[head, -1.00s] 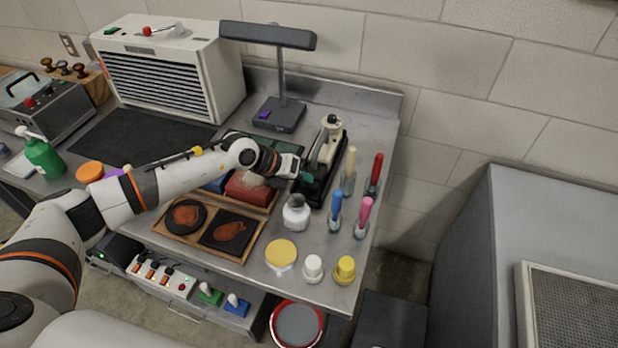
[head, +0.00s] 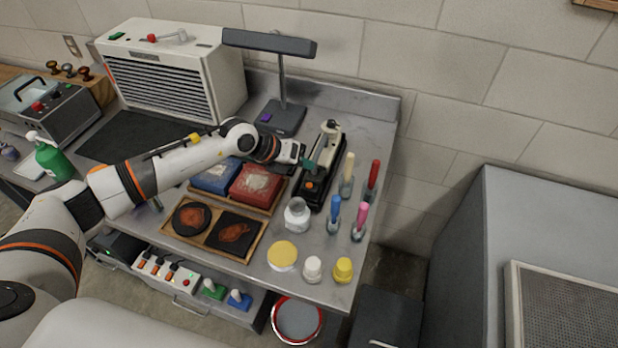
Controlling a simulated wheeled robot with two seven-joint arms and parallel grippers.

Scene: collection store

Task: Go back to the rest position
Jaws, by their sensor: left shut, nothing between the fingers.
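My left arm reaches in from the left across the metal bench. My left gripper (head: 309,165) is shut and empty. Its teal fingertips are in front of the black device with the white lever (head: 327,144), near its orange button (head: 311,186); I cannot tell whether they touch it. My right gripper is not in view.
A white jar (head: 297,214), several upright coloured-handled tools and small pots stand at the right. A lamp (head: 284,118) and white vented unit (head: 165,68) stand behind.

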